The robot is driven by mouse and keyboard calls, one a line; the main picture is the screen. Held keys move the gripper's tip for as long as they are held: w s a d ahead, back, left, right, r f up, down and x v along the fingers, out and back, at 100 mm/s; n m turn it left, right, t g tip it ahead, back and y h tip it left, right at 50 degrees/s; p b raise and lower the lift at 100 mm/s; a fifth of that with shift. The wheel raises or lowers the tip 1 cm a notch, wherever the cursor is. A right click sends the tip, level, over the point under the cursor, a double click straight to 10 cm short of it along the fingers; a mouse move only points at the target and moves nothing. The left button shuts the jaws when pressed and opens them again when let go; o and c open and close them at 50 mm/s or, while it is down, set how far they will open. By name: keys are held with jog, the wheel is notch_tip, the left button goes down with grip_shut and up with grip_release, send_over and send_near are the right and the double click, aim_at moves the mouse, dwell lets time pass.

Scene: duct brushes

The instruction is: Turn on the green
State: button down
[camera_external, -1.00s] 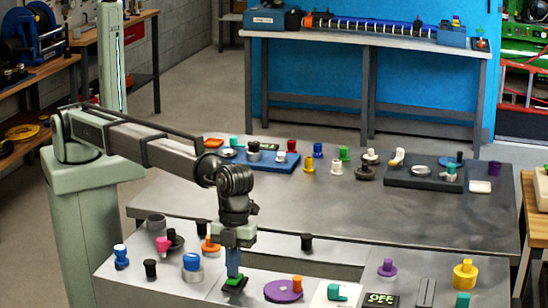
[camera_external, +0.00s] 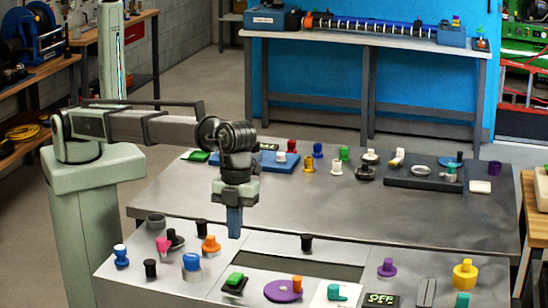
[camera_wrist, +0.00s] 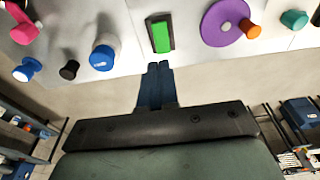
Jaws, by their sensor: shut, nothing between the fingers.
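A green rocker switch in a black frame (camera_external: 235,281) sits on the front grey panel. It also shows in the wrist view (camera_wrist: 161,37), just ahead of the fingertips. Which way the rocker is tipped I cannot tell. My gripper (camera_external: 234,237) points down with its blue fingers together and empty, above the switch and apart from it. The fingertips also show in the wrist view (camera_wrist: 158,66). A black display (camera_external: 381,299) on the front panel reads OFF in green.
A purple disc with an orange knob (camera_external: 281,291) and a teal knob (camera_external: 337,292) are right of the switch. A blue knob (camera_external: 191,261) and an orange knob (camera_external: 210,244) stand left. A dark recess (camera_external: 310,268) lies behind. More coloured parts stand on the back table.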

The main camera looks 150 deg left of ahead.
notch_tip(320, 180, up, 5)
send_over(233, 278)
jog(key=s+a, duration=0.2)
jog(key=s, duration=0.1)
jog(key=shift+w+a+f, duration=0.15)
jog(key=shift+f, duration=0.05)
jog(key=shift+w, duration=0.1)
jog(key=shift+w+d+r, duration=0.2)
jog(key=shift+w+d, duration=0.05)
jog(key=shift+w, duration=0.15)
jog(key=f, duration=0.4)
jog(key=w+d+f, duration=0.1)
jog(key=f, duration=0.9)
jog(key=shift+w+d, duration=0.25)
jog(key=shift+w, duration=0.05)
